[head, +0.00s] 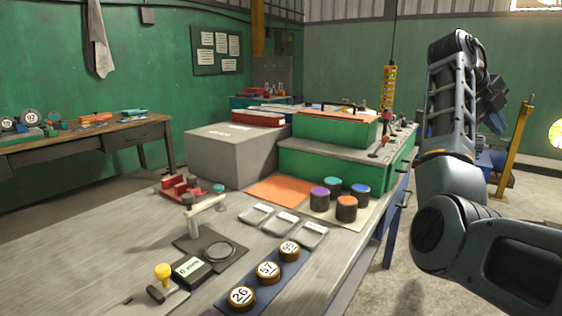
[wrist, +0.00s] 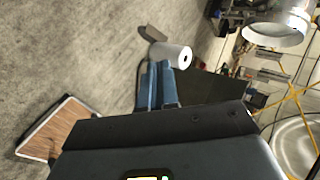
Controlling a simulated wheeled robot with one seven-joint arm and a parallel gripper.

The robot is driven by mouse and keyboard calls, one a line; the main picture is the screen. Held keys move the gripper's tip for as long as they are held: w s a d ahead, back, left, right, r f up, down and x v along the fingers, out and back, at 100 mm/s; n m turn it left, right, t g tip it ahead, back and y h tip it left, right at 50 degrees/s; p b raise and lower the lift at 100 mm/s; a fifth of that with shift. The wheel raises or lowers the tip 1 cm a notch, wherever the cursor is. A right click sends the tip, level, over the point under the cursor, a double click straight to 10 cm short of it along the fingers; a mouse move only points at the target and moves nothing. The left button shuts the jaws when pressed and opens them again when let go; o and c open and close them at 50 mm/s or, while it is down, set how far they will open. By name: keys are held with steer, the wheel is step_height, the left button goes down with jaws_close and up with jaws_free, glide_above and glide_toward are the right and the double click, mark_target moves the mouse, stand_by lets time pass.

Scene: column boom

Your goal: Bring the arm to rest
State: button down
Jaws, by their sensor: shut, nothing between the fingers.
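My arm (head: 455,150) is raised on the right side of the head view, folded upward beside the workbench. My gripper (wrist: 158,68) shows in the wrist view as two blue fingers close together, shut and empty. A white roll (wrist: 172,55) lies on the grey floor beyond the fingertips and appears apart from them.
The workbench (head: 120,232) holds numbered round weights (head: 268,271), several dark jars with coloured lids (head: 346,207), a grey block (head: 225,158) and green cases (head: 330,165). A yellow post (head: 514,155) stands right of my arm. Floor beside the bench is open.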

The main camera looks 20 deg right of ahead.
steer(key=w+a+f+n+t+h, duration=0.1)
steer(key=a+f+n+t, duration=0.15)
steer(key=f+n, duration=0.6)
steer(key=a+f+n+t+h, duration=0.2)
steer(key=a+f+n, duration=0.1)
steer(key=f, duration=1)
steer(key=s+a+f+n+t+y, duration=0.2)
steer(key=s+a+f+n+t, duration=0.15)
steer(key=a+f+n, duration=0.4)
steer(key=s+a+f+n+t+y, duration=0.1)
steer(key=s+a+f+n+t, duration=0.2)
steer(key=s+a+f+n, duration=0.4)
steer(key=s+a+f+n+t+y+p, duration=0.1)
steer(key=s+a+n+t+y, duration=0.2)
steer(key=s+a, duration=0.55)
steer(key=s+a+f+n+t+y, duration=0.1)
steer(key=s+a+f+n+y, duration=0.15)
steer(key=s+a+n, duration=0.4)
steer(key=s+a+r+n+t+y, duration=0.2)
steer(key=s+a+r+n+y, duration=0.1)
steer(key=s+a+r, duration=0.7)
steer(key=s+r+y, duration=0.1)
steer(key=s+r, duration=0.2)
steer(key=s, duration=0.2)
steer(key=shift+a+r+p, duration=0.15)
steer(key=shift+a+p, duration=0.2)
steer(key=shift+a, duration=0.05)
steer(key=c, duration=1.8)
jaws_free()
